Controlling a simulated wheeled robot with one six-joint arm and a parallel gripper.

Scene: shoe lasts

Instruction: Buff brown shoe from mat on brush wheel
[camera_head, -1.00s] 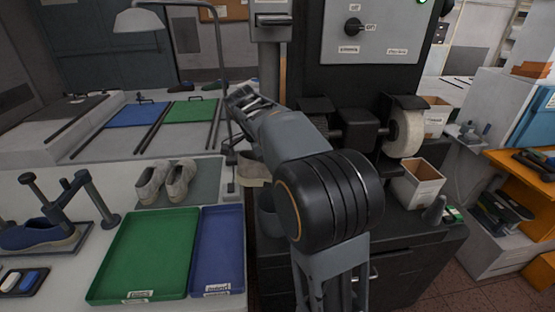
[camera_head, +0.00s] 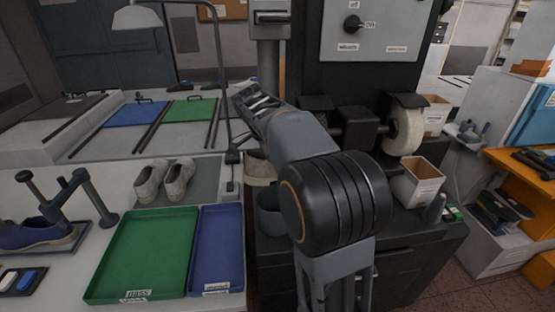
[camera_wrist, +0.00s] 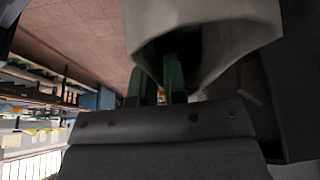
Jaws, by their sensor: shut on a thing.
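My gripper (camera_wrist: 172,82) is shut on a shoe, with its green-tipped fingers inside the opening. The shoe (camera_wrist: 235,40) looks pale grey-beige in the wrist view. In the head view only part of this shoe (camera_head: 259,168) shows, with a brownish upper and pale sole, left of my arm by the grinding machine (camera_head: 365,80). My arm hides the gripper there. A pale wheel (camera_head: 405,132) is on the machine's right side. The wheel on the left side is largely hidden by my arm, and I cannot tell whether the shoe touches it. The grey-green mat (camera_head: 207,178) holds a pair of beige shoes (camera_head: 165,180).
A green tray (camera_head: 140,250) and a blue tray (camera_head: 217,245) lie on the near left bench. A blue shoe (camera_head: 38,235) sits on a stand at far left. A lamp post (camera_head: 225,90) rises beside my arm. A white bin (camera_head: 418,182) stands right of the machine.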

